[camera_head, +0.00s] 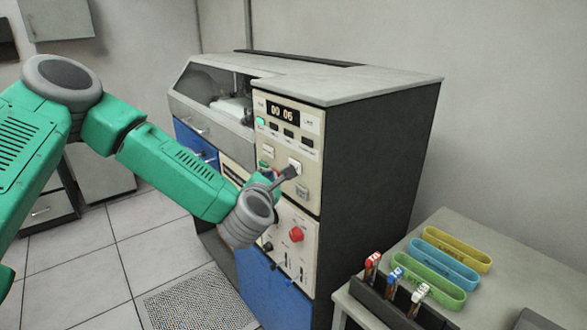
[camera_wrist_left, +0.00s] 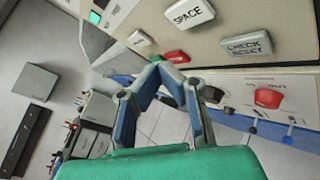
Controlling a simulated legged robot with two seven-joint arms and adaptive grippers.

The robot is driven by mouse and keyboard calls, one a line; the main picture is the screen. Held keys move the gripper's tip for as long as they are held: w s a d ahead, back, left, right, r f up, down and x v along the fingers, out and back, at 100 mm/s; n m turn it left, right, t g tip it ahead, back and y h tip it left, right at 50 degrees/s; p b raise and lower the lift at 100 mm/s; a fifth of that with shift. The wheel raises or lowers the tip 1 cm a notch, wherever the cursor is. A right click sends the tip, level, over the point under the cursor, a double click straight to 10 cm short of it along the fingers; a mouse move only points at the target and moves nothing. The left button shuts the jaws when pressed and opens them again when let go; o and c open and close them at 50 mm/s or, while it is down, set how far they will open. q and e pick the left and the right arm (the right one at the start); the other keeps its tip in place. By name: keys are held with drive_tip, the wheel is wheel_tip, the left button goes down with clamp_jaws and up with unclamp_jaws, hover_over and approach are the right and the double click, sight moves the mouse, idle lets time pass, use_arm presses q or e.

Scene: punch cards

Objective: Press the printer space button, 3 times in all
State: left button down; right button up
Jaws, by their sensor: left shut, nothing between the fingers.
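The white SPACE button (camera_wrist_left: 188,12) is at the top of the left wrist view on the machine's cream panel. In the head view it is the white button (camera_head: 295,163) at the dark fingertips. My left gripper (camera_head: 291,172) reaches in from the left, its fingertips overlapping the button's lower edge in the picture. In the left wrist view my left gripper (camera_wrist_left: 159,70) is shut and empty, its tips together below SPACE. Whether they touch the button cannot be told. My right gripper is not in view.
A red button (camera_wrist_left: 177,56) and another white button (camera_wrist_left: 140,38) lie close by on the panel. A display (camera_head: 283,113) reads 00 06. A red knob (camera_head: 296,234) is lower down. A side table (camera_head: 475,310) with coloured trays stands at the right.

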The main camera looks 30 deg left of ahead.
use_arm(q)
drive_tip(key=shift+w+d+b, duration=0.3)
drive_tip(key=shift+w+d, duration=0.1)
drive_tip(key=shift+w, duration=0.5)
drive_tip(key=shift+w+d+b, duration=0.3)
drive_tip(key=shift+w+d, duration=0.1)
drive_tip(key=shift+w, duration=0.45)
drive_tip(key=shift+w, duration=0.1)
drive_tip(key=shift+w+d+r+b, duration=0.1)
drive_tip(key=shift+w+d+b, duration=0.1)
drive_tip(key=shift+w+b, duration=0.1)
drive_tip(key=shift+w+d, duration=0.15)
drive_tip(key=shift+w, duration=0.15)
idle(0.8)
drive_tip(key=shift+s, duration=0.1)
drive_tip(key=shift+s+a+b, duration=0.3)
drive_tip(key=shift+s+b, duration=0.05)
drive_tip(key=shift+s, duration=0.35)
